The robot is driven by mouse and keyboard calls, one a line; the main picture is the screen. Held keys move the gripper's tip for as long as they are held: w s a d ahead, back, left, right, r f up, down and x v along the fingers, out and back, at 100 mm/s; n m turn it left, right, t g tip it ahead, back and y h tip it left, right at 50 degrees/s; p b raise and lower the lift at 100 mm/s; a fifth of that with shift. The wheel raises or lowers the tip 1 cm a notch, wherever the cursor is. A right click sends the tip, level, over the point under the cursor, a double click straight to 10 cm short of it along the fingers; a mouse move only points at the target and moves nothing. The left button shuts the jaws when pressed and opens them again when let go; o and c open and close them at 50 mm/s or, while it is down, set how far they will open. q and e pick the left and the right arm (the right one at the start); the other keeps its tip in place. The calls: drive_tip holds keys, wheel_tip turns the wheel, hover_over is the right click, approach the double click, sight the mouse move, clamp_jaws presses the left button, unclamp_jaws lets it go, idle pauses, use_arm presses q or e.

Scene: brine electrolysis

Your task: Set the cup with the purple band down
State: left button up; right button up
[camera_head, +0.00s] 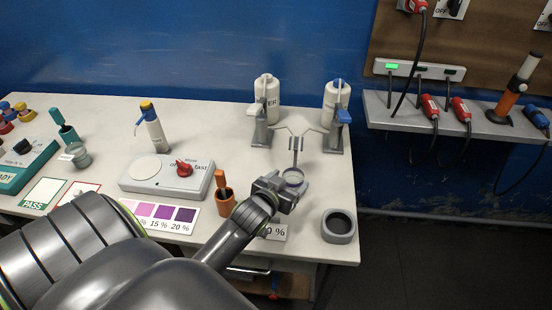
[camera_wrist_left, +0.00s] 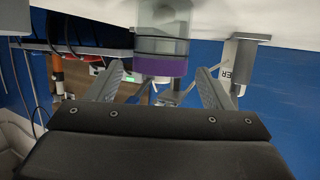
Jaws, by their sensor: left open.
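The cup with the purple band (camera_head: 293,178) is a small clear cup on the white table, right at the end of my left gripper. In the left wrist view, which is upside down, its purple band (camera_wrist_left: 160,67) is near the rim and its base seems to meet the tabletop. My left gripper (camera_head: 287,187) is open. Its two fingers (camera_wrist_left: 161,73) show on either side of the cup with a visible gap on each side. The gripper hides part of the cup in the head view. My right gripper is not in view.
A grey round holder with a dark opening (camera_head: 340,228) is near the table's right corner. Two white bottles (camera_head: 267,98) on stands are behind the cup.

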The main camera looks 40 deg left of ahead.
use_arm(q)
drive_tip(key=v, duration=0.8)
drive_tip(key=shift+s+b, duration=0.2)
drive_tip(key=shift+b, duration=0.2)
